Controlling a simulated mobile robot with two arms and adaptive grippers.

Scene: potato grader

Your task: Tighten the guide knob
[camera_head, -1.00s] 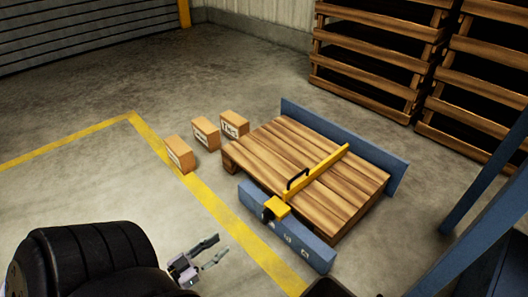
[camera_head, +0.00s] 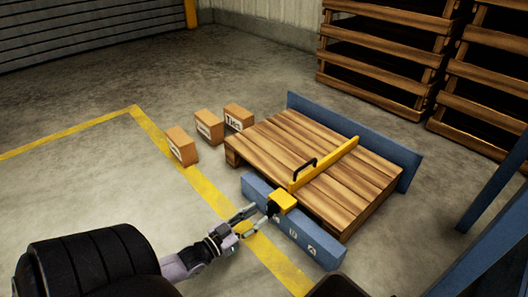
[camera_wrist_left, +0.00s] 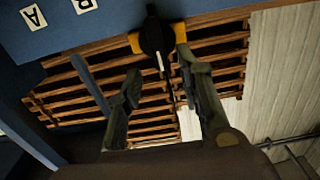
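The black guide knob (camera_head: 270,208) sits on the front of the yellow clamp block (camera_head: 284,201) at the near end of the yellow guide bar (camera_head: 325,162). In the left wrist view the knob (camera_wrist_left: 153,36) shows as a dark round shape with a pale pointer below it. My left gripper (camera_head: 254,219) is open just in front of the knob. In the left wrist view its two fingers (camera_wrist_left: 158,72) stand apart, with the knob beyond and roughly between their tips. I cannot tell whether a finger touches it. My right gripper is not in view.
The guide spans a slatted wooden deck (camera_head: 300,135) between a lettered blue front rail (camera_head: 318,250) and a blue back rail (camera_head: 385,150). Several small boxes (camera_head: 209,127) stand left of the deck. Stacked wooden crates (camera_head: 375,65) are behind.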

